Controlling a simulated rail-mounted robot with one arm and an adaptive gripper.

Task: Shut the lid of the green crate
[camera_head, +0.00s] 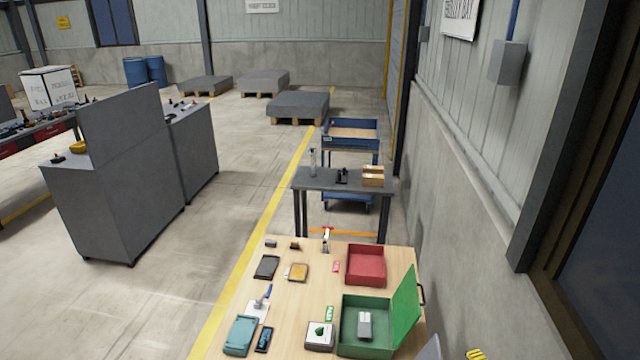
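The green crate (344,318) stands at the front right of the wooden table in the head view. Its green lid (406,310) is open and stands up steeply along the crate's right side, leaning a little outward. A dark handle (422,294) shows on the lid's outer side. A small grey and white object (365,326) is inside the crate. I cannot make out my gripper in this view, and nothing is seen touching the lid.
A concrete wall runs along the right. A dark workbench (340,182) stands behind.

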